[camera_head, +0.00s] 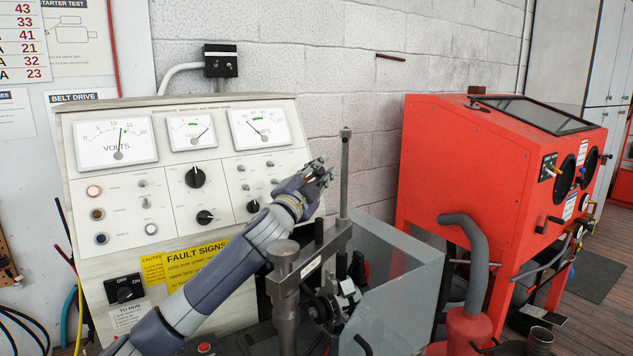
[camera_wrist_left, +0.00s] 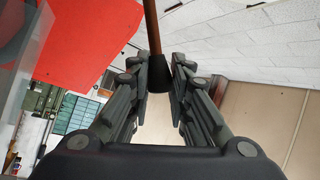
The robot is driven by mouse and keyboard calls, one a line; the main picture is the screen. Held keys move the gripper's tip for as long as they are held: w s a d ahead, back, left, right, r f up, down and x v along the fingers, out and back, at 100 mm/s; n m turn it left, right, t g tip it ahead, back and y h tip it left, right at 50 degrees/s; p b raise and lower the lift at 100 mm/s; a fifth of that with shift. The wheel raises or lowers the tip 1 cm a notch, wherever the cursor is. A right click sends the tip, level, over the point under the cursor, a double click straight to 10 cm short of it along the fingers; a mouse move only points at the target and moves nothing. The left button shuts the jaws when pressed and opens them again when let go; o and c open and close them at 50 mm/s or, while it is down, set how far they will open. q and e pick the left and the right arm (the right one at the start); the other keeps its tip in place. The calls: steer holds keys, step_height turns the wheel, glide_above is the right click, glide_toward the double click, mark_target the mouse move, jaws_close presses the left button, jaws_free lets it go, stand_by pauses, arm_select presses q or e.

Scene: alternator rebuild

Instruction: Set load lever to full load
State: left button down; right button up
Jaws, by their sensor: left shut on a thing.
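My left gripper (camera_head: 318,170) is at the right edge of the test bench's control panel (camera_head: 170,222), with its arm crossing the front of the panel. In the left wrist view the two fingers (camera_wrist_left: 161,78) are closed about the dark, tapered end of a thin brown rod, which I take to be the load lever (camera_wrist_left: 152,30). The rod runs up out of that picture. In the head view the gripper hides most of the lever, and its setting marks cannot be read. My right gripper is not in view.
A steel post (camera_head: 345,175) and a clamp (camera_head: 285,270) stand close to the right of my left arm. A clear guard (camera_head: 400,295) is below them. The volts meter (camera_head: 116,135) and two other meters top the panel. A red cabinet (camera_head: 470,170) stands at the right.

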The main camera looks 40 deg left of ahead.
arm_select(q)
steer(key=shift+s+d+f+m+t+b, duration=0.15)
steer(key=shift+f+m+t+b, duration=0.3)
steer(key=shift+b, duration=0.3)
steer(key=shift+d+f+m+t+b, duration=0.15)
steer(key=shift+f+m+t+b, duration=0.2)
steer(key=shift+m+b, duration=0.35)
steer(key=shift+d+m+h, duration=0.1)
steer(key=shift+m+h, duration=0.15)
steer(key=shift+h, duration=0.15)
steer(key=c, duration=1.4)
jaws_free()
steer(key=shift+f, duration=0.1)
steer(key=s+d, duration=0.1)
steer(key=s, duration=0.3)
steer(key=s+d, duration=0.1)
steer(key=s, duration=0.3)
steer(key=s+d, duration=0.1)
steer(key=s, duration=0.4)
steer(key=shift+f, duration=0.2)
steer(key=shift+w+r, duration=0.1)
